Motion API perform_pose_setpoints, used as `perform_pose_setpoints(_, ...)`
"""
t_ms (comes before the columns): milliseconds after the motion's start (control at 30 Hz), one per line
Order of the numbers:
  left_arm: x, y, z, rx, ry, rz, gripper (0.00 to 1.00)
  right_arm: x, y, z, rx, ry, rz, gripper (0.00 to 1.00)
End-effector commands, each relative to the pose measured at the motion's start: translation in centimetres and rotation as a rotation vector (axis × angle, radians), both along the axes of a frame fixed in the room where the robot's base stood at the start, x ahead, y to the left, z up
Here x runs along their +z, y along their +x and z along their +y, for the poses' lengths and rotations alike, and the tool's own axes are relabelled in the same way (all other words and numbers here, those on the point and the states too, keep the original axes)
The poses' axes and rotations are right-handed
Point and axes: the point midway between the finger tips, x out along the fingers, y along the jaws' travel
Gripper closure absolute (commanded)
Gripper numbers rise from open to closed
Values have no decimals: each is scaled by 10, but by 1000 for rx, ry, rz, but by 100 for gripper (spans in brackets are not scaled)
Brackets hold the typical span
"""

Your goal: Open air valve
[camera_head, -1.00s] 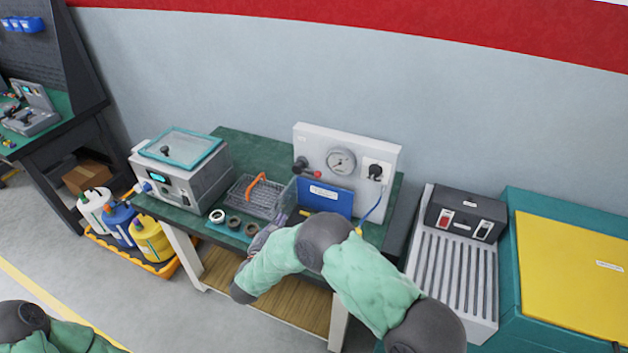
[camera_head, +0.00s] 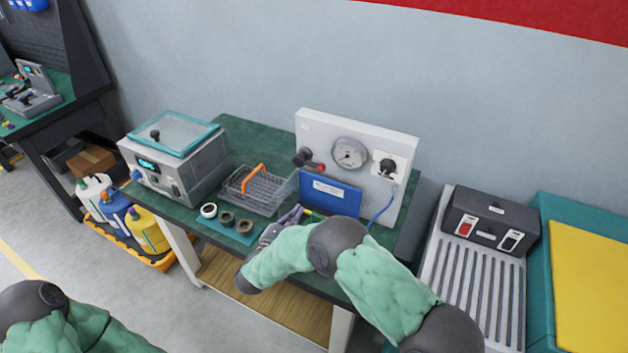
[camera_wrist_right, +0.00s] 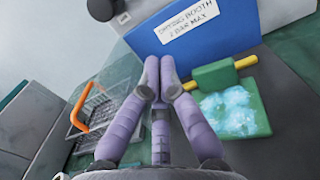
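A white upright panel (camera_head: 350,125) stands on the bench with a round gauge (camera_head: 349,153). A black knob (camera_head: 388,167) sits on the panel's right side, above a blue hose. My right gripper (camera_head: 297,213) is low in front of the blue labelled booth (camera_head: 330,194), below the panel. In the wrist view its purple fingers (camera_wrist_right: 160,64) meet at the tips with nothing visible between them. My left gripper is out of view; only part of that arm shows.
A wire basket with an orange handle (camera_head: 256,190) and several rings on a teal mat (camera_head: 245,239) lie left of my right gripper. A grey lidded machine (camera_head: 172,158) stands at the bench's left. A green piece with a yellow rod (camera_wrist_right: 229,98) is right of the fingers.

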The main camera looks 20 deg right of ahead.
Motion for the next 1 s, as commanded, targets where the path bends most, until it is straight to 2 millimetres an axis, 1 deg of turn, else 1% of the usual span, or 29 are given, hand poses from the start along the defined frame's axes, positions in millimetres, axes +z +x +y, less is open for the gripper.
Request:
perform_pose_setpoints(233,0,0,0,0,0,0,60,0,2,-2,0,0,0,100)
perform_pose_setpoints(367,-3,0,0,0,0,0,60,0,10,-12,-4,1,-1,100)
perform_pose_setpoints(867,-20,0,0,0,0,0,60,4,67,-80,-3,0,-2,100)
perform_pose_setpoints(900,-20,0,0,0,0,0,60,15,67,-78,0,0,-4,100)
perform_pose_setpoints(1000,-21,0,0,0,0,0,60,28,68,-80,0,0,-4,100)
